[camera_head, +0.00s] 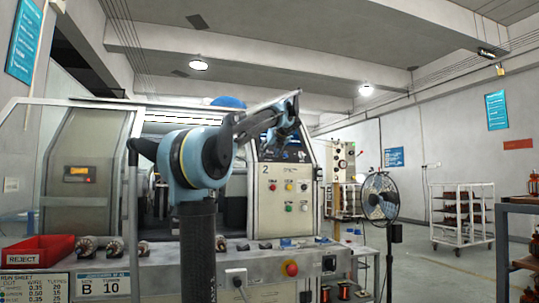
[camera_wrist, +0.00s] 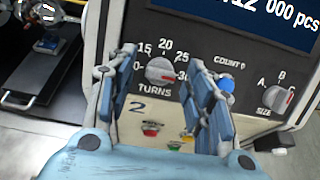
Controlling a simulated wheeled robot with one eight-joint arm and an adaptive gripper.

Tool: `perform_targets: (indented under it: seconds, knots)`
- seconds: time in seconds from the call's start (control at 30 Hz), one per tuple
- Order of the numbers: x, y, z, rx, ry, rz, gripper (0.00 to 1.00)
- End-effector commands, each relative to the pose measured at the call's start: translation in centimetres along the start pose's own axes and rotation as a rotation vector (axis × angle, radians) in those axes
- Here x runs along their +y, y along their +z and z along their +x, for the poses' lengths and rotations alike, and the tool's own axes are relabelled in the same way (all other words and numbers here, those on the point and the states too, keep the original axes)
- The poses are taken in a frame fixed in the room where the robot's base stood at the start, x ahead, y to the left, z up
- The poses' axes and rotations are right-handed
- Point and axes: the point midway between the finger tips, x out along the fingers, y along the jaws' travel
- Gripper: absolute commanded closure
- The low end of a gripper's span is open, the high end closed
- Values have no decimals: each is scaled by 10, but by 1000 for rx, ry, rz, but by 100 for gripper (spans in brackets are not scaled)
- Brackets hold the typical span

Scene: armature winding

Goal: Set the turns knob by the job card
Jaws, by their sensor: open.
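The turns knob (camera_wrist: 160,71) is a round grey knob on the dark panel in the wrist view, with 15, 20, 25 and 30 around it and a partly covered number at its left. Its exact setting is hard to tell. My gripper (camera_wrist: 162,56) is open, one blue finger on each side of the knob in the picture, gripping nothing; I cannot tell how far off it is. The job card (camera_head: 103,287) reads B 10 in the head view. The run sheet (camera_head: 35,287) beside it lists wire and turns: 20, 15, 25.
The size knob (camera_wrist: 280,101) and blue count button (camera_wrist: 226,86) are right of the turns knob. Small coloured buttons (camera_wrist: 151,127) sit below on the cream panel. A red reject bin (camera_head: 38,251) stands on the bench, left. A fan (camera_head: 379,197) stands right of the machine.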

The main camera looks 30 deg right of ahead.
Motion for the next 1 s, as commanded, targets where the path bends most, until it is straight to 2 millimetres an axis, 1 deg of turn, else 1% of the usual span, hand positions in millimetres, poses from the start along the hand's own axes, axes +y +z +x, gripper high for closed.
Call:
perform_targets:
  seconds: [0.3, 0.33, 0.37, 0.4, 0.47, 0.5, 0.53, 0.6, 0.63, 0.73, 1.0]
  knots:
    - [0, 0, 3, 0, -1, 0, 52]
    - [0, 0, 3, 0, -1, 0, 54]
    - [0, 0, 3, 0, -1, 0, 61]
    - [-1, 0, 3, 0, -1, 0, 70]
    - [-1, 0, 3, 0, -1, 0, 84]
    - [-1, 0, 3, 0, -1, 0, 93]
    - [-1, 0, 3, 0, -1, 0, 96]
    - [-1, 0, 3, 0, -1, 0, 96]
    - [-10, 0, 4, 0, -3, 1, 96]
    - [-3, 0, 3, 0, -2, -3, 96]
    - [-3, 0, 3, -1, 13, -75, 96]
